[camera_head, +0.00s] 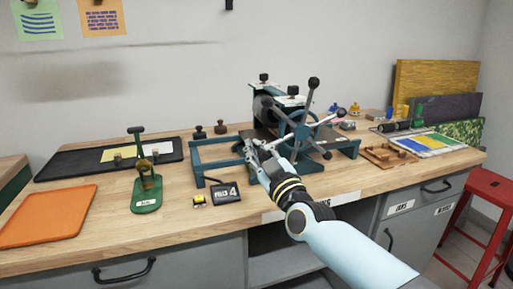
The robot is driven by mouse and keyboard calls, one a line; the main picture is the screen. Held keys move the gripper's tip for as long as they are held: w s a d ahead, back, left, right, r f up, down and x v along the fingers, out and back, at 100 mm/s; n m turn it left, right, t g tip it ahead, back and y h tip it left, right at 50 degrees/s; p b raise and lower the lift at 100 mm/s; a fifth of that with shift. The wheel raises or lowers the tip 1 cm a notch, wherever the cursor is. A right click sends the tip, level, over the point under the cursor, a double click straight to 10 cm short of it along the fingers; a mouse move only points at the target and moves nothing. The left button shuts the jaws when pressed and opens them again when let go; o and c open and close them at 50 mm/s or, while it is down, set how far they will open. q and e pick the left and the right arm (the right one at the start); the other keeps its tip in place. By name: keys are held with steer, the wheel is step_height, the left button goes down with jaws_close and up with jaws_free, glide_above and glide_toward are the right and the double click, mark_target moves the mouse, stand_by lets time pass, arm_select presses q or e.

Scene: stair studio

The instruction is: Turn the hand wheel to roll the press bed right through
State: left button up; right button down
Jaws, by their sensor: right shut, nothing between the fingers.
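The press (202,162) stands in the middle of the wooden bench, with a teal frame and a dark roller. Its hand wheel (314,108) faces me, with several grey spokes that end in black knobs. My right gripper (256,147) is shut and empty at the lower left of the wheel, in front of the press. I cannot tell whether it touches a spoke. The press bed (338,142) shows as a dark plate, partly hidden behind the wheel and my right arm. My left gripper is not in view.
A green stand (146,194), an orange mat (48,216) and a black tray (70,163) lie to the left. Wooden pieces (388,155) and a colourful print (435,145) are to the right. A red stool (490,190) stands beside the bench.

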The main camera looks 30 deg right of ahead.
steer(key=shift+f+n, duration=0.3)
steer(key=shift+f, duration=0.1)
steer(key=d+f+n, duration=0.1)
steer(key=f+n, duration=0.1)
steer(key=d+f+n+y, duration=0.1)
steer(key=f+n, duration=0.1)
steer(key=n, duration=0.1)
steer(key=s+d+f+n+g+y, duration=0.1)
steer(key=f+n, duration=0.1)
steer(key=shift+f+n, duration=0.3)
steer(key=d+f+n, duration=0.1)
steer(key=d+f+n+p, duration=0.1)
steer(key=d+n, duration=0.1)
steer(key=s+d+f+n+g, duration=0.1)
steer(key=n, duration=0.1)
steer(key=shift+d+f, duration=0.1)
steer(key=shift+d, duration=0.3)
steer(key=shift+s+d+f+n+g+p, duration=0.1)
steer(key=shift+d+f+n+g+p, duration=0.15)
steer(key=shift+d+n, duration=0.3)
steer(key=shift+s+d+f+n+g+p, duration=0.15)
steer(key=shift+d+n+p, duration=0.15)
steer(key=shift+d+n, duration=0.85)
steer(key=shift+n, duration=0.6)
steer(key=shift+s, duration=0.1)
